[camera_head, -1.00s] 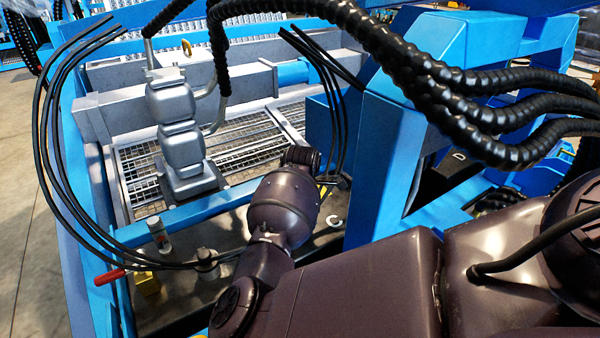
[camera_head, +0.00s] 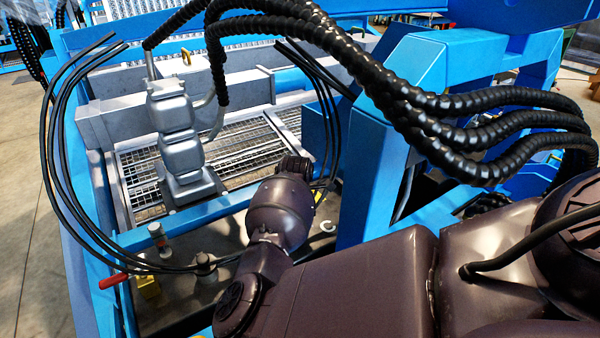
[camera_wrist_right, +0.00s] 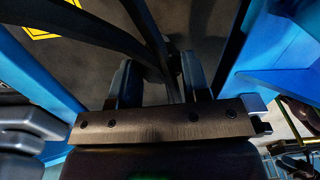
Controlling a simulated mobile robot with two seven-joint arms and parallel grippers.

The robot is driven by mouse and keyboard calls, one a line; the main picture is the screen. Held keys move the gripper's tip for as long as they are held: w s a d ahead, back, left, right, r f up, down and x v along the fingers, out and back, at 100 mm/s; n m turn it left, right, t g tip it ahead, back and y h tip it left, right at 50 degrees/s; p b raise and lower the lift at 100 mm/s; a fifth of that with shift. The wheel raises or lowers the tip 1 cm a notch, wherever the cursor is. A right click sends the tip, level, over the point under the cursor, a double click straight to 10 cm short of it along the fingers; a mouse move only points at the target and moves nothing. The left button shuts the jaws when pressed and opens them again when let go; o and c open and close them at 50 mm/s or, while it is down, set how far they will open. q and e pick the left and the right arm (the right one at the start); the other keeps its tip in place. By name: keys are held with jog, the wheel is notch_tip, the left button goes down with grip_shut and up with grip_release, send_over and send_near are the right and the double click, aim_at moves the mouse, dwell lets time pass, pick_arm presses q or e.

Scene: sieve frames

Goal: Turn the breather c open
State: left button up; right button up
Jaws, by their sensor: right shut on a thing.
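A white C mark (camera_head: 329,226) shows on the dark plate just right of my right arm in the head view. The breather beside it is not clearly visible; my arm covers that area. My right gripper (camera_wrist_right: 160,82) shows in the wrist view with its two dark fingers pointing away. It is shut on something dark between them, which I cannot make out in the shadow. In the head view the right gripper is hidden behind my arm. My left gripper is in neither view.
Thick black corrugated hoses (camera_head: 440,100) arch across the upper right. Thin black cables (camera_head: 55,190) loop at left. Blue frame beams (camera_head: 175,228) surround the plate. A grey stacked unit (camera_head: 175,135), a silver cap (camera_head: 204,265) and a red handle (camera_head: 113,281) stand left of my arm.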

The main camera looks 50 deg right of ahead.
jog(key=shift+r+n+p, duration=0.35)
jog(key=shift+n+p, duration=0.1)
jog(key=shift+n, duration=0.25)
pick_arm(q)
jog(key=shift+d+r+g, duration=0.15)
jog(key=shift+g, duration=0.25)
pick_arm(e)
jog(key=shift+f+n, duration=0.3)
jog(key=shift+f, duration=0.1)
jog(key=o, duration=0.9)
jog(key=shift+o, duration=0.2)
